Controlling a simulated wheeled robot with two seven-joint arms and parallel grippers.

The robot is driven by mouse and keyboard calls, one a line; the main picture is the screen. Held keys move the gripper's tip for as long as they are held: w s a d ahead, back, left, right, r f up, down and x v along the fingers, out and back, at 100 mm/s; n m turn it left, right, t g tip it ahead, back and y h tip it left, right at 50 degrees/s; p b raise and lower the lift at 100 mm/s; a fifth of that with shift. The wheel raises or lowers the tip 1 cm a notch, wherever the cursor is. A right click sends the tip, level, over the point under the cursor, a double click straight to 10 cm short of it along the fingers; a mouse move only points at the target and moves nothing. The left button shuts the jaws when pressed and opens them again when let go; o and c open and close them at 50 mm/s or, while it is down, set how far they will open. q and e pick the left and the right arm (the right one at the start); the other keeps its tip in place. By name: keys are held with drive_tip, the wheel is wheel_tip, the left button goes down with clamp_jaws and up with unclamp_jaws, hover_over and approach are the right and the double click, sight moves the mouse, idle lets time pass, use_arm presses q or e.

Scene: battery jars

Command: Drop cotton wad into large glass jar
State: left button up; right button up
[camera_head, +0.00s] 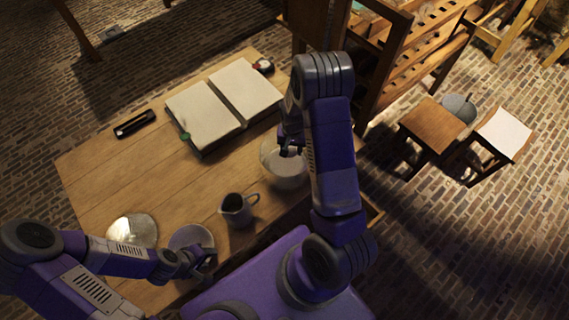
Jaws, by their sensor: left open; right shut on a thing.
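A large round glass jar (272,167) stands near the right edge of the wooden table, partly hidden by my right arm. My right gripper (291,152) points down at the jar's mouth. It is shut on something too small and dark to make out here. I cannot pick out the cotton wad for certain. A second, smaller glass vessel (188,236) stands at the table's front edge. My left gripper (204,262) is open just in front of and beside this vessel; I cannot tell whether it touches it.
A dark metal jug (236,210) stands between the two glass vessels. A shiny round dish (132,232) lies to the left. An open book (209,116), a black case (135,124) and a small red-and-white object (263,66) lie farther back. The table's left middle is clear.

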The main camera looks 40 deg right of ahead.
drive_tip(key=o, duration=1)
wheel_tip(320, 180, up, 8)
drive_tip(key=shift+f, duration=0.15)
idle(0.3)
